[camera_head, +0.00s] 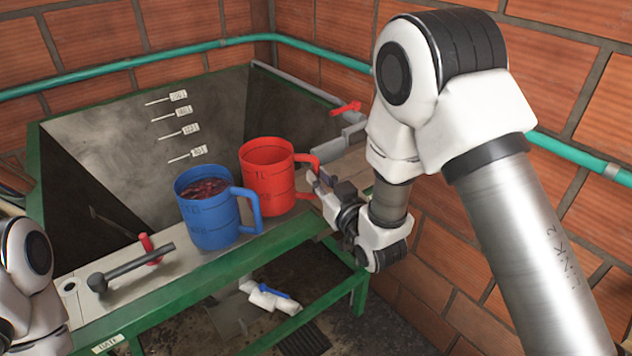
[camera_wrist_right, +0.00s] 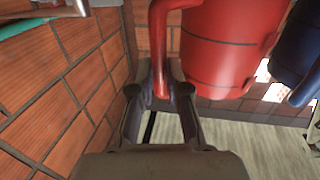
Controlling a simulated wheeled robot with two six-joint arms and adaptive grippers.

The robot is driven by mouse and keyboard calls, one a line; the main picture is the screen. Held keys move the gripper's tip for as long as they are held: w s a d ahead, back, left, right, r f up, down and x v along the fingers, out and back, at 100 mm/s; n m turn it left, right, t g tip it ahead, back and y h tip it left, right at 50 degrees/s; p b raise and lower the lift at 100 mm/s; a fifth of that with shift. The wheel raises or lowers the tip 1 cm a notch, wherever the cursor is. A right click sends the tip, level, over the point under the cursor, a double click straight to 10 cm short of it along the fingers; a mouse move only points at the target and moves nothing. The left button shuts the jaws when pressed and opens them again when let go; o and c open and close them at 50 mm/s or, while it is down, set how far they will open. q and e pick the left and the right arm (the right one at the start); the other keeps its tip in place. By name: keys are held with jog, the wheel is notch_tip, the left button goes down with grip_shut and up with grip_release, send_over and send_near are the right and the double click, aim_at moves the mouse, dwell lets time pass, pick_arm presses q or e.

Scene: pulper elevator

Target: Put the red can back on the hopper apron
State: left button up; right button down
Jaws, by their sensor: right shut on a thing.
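The red can (camera_head: 270,178) is upright at the right part of the hopper apron (camera_head: 178,268), just behind and right of the blue can. I cannot tell whether its base touches the apron. My right gripper (camera_head: 318,182) is at the can's right side, shut on its red handle. In the right wrist view the handle runs down between the fingertips (camera_wrist_right: 160,92), and the red can body (camera_wrist_right: 222,50) is beside them. The can looks empty inside. Only a white part of my left arm shows at the lower left; its gripper is out of view.
A blue can (camera_head: 208,222) with dark red contents stands close to the red can. A red-handled valve (camera_head: 345,108) is behind. Brick walls with a green pipe (camera_head: 330,64) enclose the corner.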

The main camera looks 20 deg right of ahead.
jog(key=shift+s+a+f, duration=0.1)
jog(key=shift+a+f, duration=0.15)
jog(key=shift+f, duration=0.25)
jog(key=shift+s, duration=0.2)
jog(key=shift+s+d, duration=0.1)
jog(key=shift+d, duration=0.1)
jog(key=shift+d+f, duration=0.1)
jog(key=shift+f, duration=0.15)
jog(key=c, duration=1.2)
grip_release()
jog(key=shift+o, duration=0.2)
jog(key=shift+w, duration=0.2)
pick_arm(q)
jog(key=shift+s+a+r, duration=0.15)
pick_arm(e)
jog(key=shift+a, duration=0.2)
jog(key=shift+s+r, duration=0.1)
